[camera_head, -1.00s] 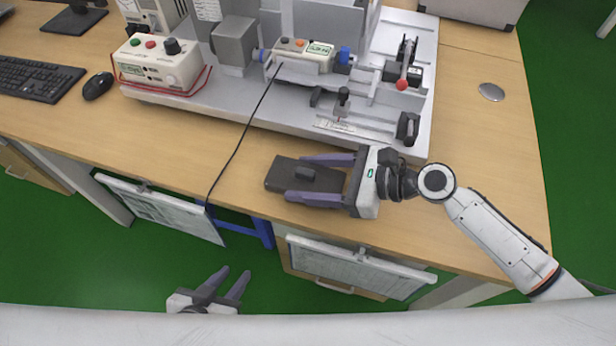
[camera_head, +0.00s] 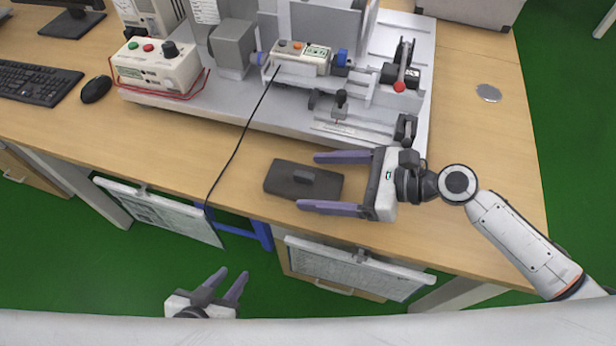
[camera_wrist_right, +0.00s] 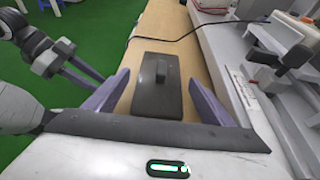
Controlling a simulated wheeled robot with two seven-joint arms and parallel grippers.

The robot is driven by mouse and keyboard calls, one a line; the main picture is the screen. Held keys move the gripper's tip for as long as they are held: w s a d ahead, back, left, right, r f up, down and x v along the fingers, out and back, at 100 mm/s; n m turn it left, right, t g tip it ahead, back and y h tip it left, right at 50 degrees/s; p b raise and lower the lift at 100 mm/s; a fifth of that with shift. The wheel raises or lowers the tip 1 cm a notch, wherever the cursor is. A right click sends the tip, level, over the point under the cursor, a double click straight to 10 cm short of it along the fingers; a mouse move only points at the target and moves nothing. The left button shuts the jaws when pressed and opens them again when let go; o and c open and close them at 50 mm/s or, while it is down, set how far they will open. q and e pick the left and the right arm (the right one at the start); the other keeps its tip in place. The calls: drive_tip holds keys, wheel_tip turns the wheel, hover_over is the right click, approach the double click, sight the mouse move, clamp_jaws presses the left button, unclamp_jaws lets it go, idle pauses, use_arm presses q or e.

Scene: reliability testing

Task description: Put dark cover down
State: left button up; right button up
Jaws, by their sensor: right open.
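The dark cover (camera_head: 290,187) is a flat dark grey rectangle with a small raised handle. It lies on the wooden table near the front edge. My right gripper (camera_head: 325,182) is open, to the right of the cover, its fingers apart and just reaching its right end without holding it. In the right wrist view the cover (camera_wrist_right: 157,98) lies ahead, between and beyond the open fingers (camera_wrist_right: 160,100). My left gripper (camera_head: 226,286) hangs low over the green floor in front of the table, its two fingers apart and empty.
A grey test rig base (camera_head: 385,130) with a lever and clamps stands behind the cover. A black cable (camera_head: 236,150) runs down the table to the left of the cover. A control box (camera_head: 155,65), mouse (camera_head: 96,88) and keyboard (camera_head: 35,82) are at left.

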drive_tip(key=v, duration=0.8)
drive_tip(key=shift+s+d+r, duration=0.1)
drive_tip(key=shift+d+r, duration=0.05)
drive_tip(key=shift+d, duration=0.1)
